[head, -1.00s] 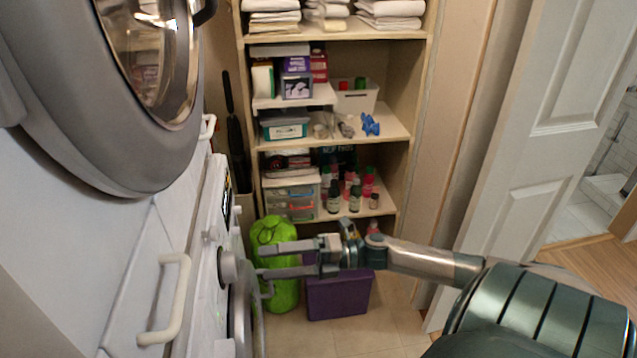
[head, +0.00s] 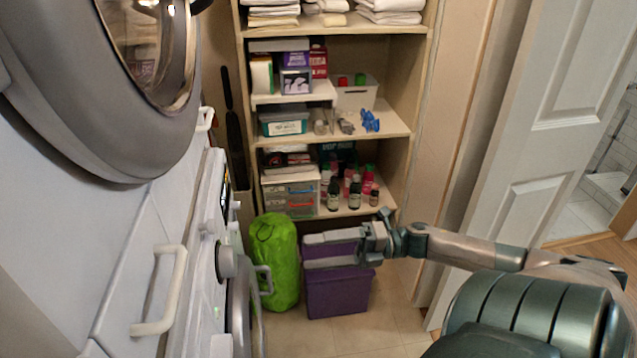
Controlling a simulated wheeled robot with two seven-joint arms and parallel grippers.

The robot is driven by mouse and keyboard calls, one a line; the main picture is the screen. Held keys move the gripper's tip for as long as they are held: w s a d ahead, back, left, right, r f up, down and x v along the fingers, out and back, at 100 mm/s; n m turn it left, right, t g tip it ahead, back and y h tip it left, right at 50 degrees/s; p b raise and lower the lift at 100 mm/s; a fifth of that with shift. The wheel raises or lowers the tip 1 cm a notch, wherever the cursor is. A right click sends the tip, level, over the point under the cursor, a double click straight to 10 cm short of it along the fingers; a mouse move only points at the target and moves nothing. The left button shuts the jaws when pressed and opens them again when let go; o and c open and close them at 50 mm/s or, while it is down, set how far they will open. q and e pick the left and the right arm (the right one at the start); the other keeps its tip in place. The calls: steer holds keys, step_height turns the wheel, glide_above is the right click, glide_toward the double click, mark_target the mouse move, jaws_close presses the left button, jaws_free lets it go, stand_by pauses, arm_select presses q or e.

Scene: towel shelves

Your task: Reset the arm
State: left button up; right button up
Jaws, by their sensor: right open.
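My right gripper (head: 306,251) shows in the head view, with its arm coming in from the right. Its two fingers point left and stand apart, with nothing between them. It hangs in front of the purple bin (head: 338,292) and to the right of the green bag (head: 275,262). The fingers hide the upper part of the bin. My left gripper is not in view.
A shelf unit (head: 405,85) stands behind, with folded towels (head: 390,10), boxes and several bottles (head: 333,194). Stacked machines fill the left side, with a round door (head: 75,95) and a white handle (head: 168,290). A white door (head: 530,130) stands at right. Some tiled floor (head: 395,325) is clear.

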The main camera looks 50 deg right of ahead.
stand_by(0.4)
step_height(320, 180, down, 30)
steer(key=s+m+t+h, duration=0.2)
steer(key=m+t+h, duration=0.2)
steer(key=m+h, duration=1.05)
steer(key=s+a+f+m+g, duration=0.2)
steer(key=s+a+f+m, duration=0.2)
steer(key=a+f, duration=0.3)
steer(key=s+a+f+m+g+y, duration=0.1)
steer(key=s+a+f+m, duration=0.3)
steer(key=a+f, duration=0.4)
steer(key=s+a+f+m+g+y, duration=0.1)
steer(key=s+a+f+m+g, duration=0.3)
steer(key=a+f, duration=0.4)
steer(key=shift+s+a+f+m, duration=0.2)
steer(key=shift+s+a+m, duration=0.5)
steer(key=shift+a, duration=0.25)
steer(key=shift+w, duration=0.15)
steer(key=shift+d, duration=0.15)
